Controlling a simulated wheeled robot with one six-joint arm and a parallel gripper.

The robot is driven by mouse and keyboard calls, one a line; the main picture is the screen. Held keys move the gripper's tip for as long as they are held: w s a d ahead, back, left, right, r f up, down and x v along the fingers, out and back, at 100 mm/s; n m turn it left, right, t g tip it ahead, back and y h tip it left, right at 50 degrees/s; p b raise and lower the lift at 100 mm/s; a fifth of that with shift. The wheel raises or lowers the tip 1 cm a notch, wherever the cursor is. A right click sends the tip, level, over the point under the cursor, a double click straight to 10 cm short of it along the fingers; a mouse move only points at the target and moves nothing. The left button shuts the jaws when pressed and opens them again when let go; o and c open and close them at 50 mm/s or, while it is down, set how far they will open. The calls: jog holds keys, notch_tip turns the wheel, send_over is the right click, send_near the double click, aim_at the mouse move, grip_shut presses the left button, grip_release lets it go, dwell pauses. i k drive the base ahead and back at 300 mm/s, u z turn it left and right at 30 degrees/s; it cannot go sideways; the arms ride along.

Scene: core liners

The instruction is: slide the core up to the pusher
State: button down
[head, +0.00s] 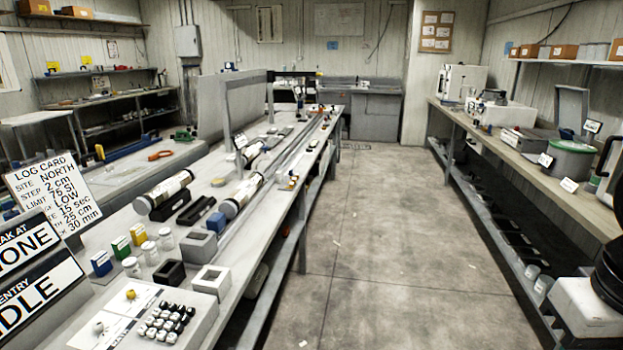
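Two white core liners with dark end bands lie on the left bench. One core (165,192) lies to the left, and the other core (242,196) lies beside a long narrow rail (283,159) that runs toward the far end. Another pale cylinder (252,151) lies farther back, partly hidden behind the frame post. I cannot tell which small part is the pusher. My gripper is not in view.
A grey upright frame (228,118) stands over the left bench. The right bench (560,190) holds equipment.

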aim_at(231, 206)
jog(key=i, duration=3.9)
jog(key=u, duration=1.65)
